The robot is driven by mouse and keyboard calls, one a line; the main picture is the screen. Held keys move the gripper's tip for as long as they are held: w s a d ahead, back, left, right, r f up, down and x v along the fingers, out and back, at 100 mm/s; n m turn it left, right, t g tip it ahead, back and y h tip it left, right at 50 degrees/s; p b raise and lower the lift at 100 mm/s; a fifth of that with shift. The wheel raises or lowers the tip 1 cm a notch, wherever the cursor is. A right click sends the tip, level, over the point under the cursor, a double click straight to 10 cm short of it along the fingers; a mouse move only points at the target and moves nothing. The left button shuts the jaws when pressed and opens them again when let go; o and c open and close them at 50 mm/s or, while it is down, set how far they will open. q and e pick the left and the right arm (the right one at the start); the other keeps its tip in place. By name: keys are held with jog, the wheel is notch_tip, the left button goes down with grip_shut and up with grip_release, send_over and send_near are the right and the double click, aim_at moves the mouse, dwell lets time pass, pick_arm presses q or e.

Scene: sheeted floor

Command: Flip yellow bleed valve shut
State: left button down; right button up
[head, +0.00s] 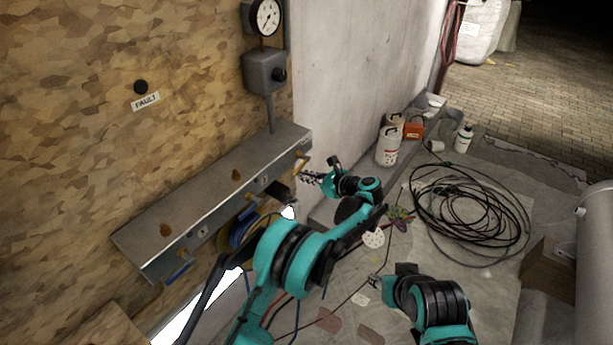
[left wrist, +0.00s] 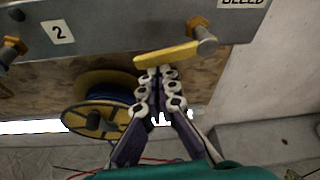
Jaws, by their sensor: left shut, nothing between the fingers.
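The yellow bleed valve lever (head: 301,163) is at the right end of the grey metal panel (head: 210,200). In the left wrist view, the lever (left wrist: 166,55) runs left from its bolt, nearly level and dipping slightly at its free end. Part of a "BLEED" label (left wrist: 240,3) shows above it. My left gripper (head: 304,177) is shut and empty, with its tips (left wrist: 160,72) right at the lever's underside; whether they touch is unclear. My right gripper (head: 375,281) is low over the floor, away from the panel; its finger opening is too small to judge.
A blue handle (head: 180,272) is at the panel's left end. A yellow-rimmed spool (left wrist: 96,105) sits below the panel. A gauge (head: 266,17) and grey box (head: 265,72) stand above.

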pick_arm(q)
jog(key=shift+s+a+r+m, duration=0.15)
jog(key=shift+r+m, duration=0.15)
jog(key=shift+r, duration=0.3)
dwell(0.5)
